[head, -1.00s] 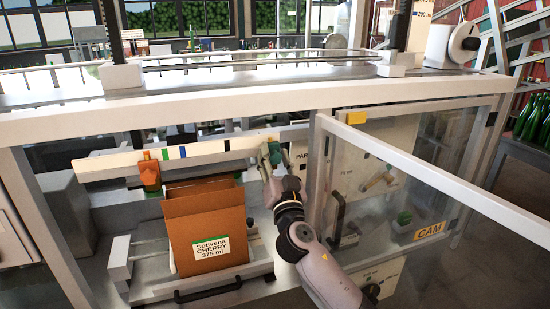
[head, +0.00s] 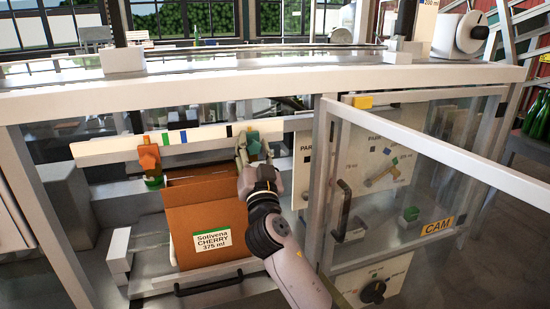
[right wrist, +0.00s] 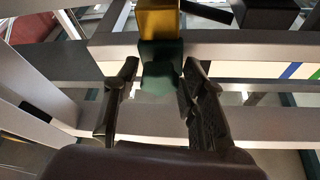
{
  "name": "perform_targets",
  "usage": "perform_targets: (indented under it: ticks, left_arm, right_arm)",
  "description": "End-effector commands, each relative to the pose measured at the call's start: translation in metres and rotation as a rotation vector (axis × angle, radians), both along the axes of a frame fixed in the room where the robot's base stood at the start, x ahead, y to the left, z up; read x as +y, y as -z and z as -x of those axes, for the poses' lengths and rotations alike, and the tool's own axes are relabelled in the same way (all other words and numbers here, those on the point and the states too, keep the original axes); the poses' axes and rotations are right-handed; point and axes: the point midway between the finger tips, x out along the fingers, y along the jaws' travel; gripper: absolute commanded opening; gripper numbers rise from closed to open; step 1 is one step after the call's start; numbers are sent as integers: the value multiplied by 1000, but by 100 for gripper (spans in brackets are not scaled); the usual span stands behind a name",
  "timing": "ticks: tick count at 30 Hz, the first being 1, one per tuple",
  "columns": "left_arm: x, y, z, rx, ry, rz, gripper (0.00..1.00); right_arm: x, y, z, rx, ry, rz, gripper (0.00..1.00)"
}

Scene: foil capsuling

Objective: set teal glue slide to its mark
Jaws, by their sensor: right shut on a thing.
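The teal glue slide (head: 253,144) sits at the right part of the pale marked rail (head: 205,145), just right of the rail's black mark (head: 229,131). My right gripper (head: 248,158) is shut on the slide. In the right wrist view its two dark fingers stand on either side of the teal block (right wrist: 161,68), with a gold block (right wrist: 158,18) beyond it. An orange slide (head: 149,157) sits farther left on the rail, near the green mark (head: 165,138) and blue mark (head: 183,136). My left gripper is out of view.
An open brown carton (head: 205,222) labelled Sotivena CHERRY 375 ml stands below the rail, close to my right gripper. A clear framed door (head: 400,200) and a panel with a dial are to the right. A white machine beam (head: 270,85) runs above.

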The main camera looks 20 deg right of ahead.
Motion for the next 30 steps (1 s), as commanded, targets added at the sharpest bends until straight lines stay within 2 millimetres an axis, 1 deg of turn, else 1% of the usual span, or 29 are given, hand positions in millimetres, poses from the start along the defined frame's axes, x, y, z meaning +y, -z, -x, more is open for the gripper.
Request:
perform_targets:
  ticks: [1, 3, 6, 10, 19, 20, 24, 30]
  left_arm:
    - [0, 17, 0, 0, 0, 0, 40]
    - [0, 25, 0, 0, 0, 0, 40]
    - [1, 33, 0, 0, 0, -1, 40]
    - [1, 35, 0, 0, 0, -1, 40]
    - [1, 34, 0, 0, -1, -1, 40]
    - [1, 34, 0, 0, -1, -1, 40]
    - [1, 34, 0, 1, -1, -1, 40]
    - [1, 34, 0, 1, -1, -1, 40]
  right_arm:
    - [14, 7, 1, -2, -9, -11, 0]
    - [26, 6, 1, -1, -8, -9, 0]
    - [38, 4, 1, -1, -8, -6, 0]
    - [44, 1, 2, 1, -6, -1, 0]
    - [44, 0, 2, 2, -4, 1, 0]
    - [44, -1, 2, 2, -4, 1, 40]
    - [44, 0, 2, 1, -2, 1, 49]
    - [43, 0, 2, 1, -2, 1, 49]
